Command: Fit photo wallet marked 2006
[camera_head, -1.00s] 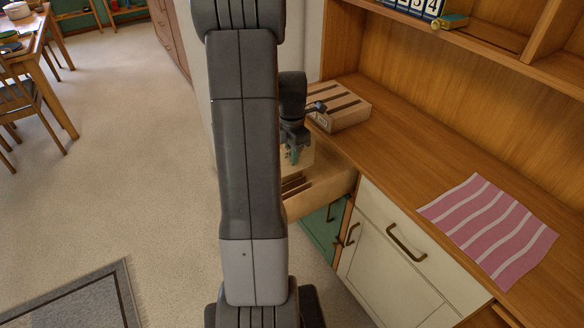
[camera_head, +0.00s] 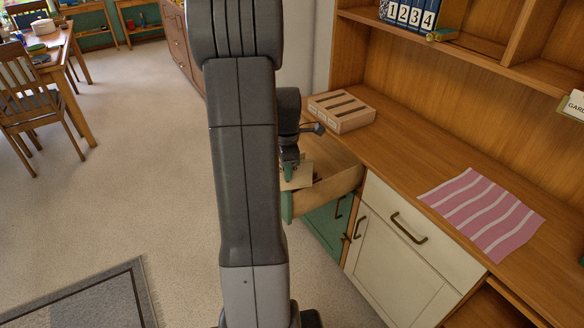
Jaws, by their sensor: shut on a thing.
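My gripper (camera_head: 291,168) is beyond my upright arm link, over the open drawer (camera_head: 338,184) at the far end of the counter. Its fingers are shut on a flat cream piece (camera_head: 299,180), which seems to be the photo wallet. No 2006 marking can be read on it. The piece hangs at the drawer's near-left part, by the green drawer front (camera_head: 287,208). I cannot tell whether it is inside the drawer or just above it. My arm hides part of the drawer.
A pale wooden slotted box (camera_head: 343,112) stands on the counter (camera_head: 400,150) behind the drawer. A pink striped cloth (camera_head: 482,210) lies on the counter at right. Blue binders numbered 1 to 4 (camera_head: 408,14) stand on the shelf above.

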